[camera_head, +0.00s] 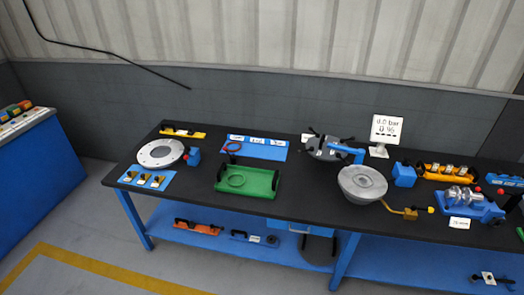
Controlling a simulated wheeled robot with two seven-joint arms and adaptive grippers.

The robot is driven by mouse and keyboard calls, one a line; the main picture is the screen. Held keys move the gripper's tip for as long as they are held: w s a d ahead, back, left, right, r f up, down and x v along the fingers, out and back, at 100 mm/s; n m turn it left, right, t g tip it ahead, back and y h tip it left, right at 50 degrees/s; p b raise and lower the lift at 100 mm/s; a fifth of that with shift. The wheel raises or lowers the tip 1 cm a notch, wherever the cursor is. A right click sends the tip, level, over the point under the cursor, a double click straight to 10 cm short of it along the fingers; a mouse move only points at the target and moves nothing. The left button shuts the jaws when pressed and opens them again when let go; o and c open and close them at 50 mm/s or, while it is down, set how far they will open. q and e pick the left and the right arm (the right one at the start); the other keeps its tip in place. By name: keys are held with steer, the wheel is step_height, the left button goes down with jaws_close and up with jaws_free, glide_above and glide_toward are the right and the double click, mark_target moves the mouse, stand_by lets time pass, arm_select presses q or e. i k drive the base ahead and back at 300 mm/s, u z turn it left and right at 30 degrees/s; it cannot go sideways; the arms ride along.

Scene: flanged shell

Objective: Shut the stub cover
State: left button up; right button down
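A round grey metal shell (362,184) with a flat, wide rim stands on the black bench top, right of centre. A small yellow-brown pipe piece (408,212) with a yellow tip sits at its lower right. A blue arm-like part (346,150) reaches over a dark round piece (322,148) behind the shell. I cannot tell which part is the stub cover, or whether it is open. Neither of my grippers shows in the head view.
The black bench (310,205) also holds a pale flanged disc (160,153), a green tray (262,194) with a ring, a blue mat (268,151), a white display (385,130) and a blue fixture (478,212). Bare bench top lies between the green tray and the shell.

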mark_target(326, 146)
steer(key=u, duration=0.45)
steer(key=i, duration=0.65)
steer(key=u, duration=0.3)
